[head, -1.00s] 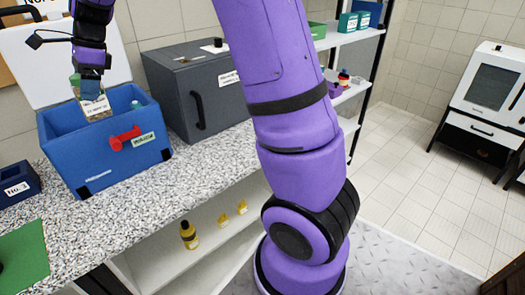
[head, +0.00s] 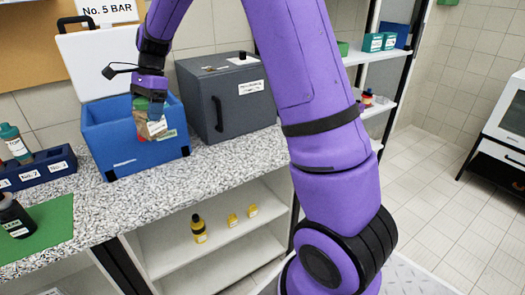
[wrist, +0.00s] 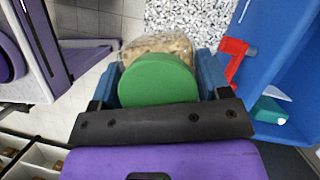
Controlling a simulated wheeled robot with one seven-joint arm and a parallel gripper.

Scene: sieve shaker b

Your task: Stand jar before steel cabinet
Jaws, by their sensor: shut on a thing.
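A clear jar (head: 157,128) with brown contents, a pale label and a green lid (wrist: 158,80) hangs upright in my gripper (head: 150,97). The blue fingers of my gripper (wrist: 165,78) are shut on both sides of the jar near its lid. In the head view the jar covers part of the front of an open blue box; in the wrist view it is beside the box. A dark grey steel cabinet (head: 245,105) with a black handle and a label stands on the counter, right of the jar and box.
The speckled counter (head: 225,160) is bare before the cabinet. A rack (head: 40,170) with bottles and a green mat (head: 50,220) lie left.

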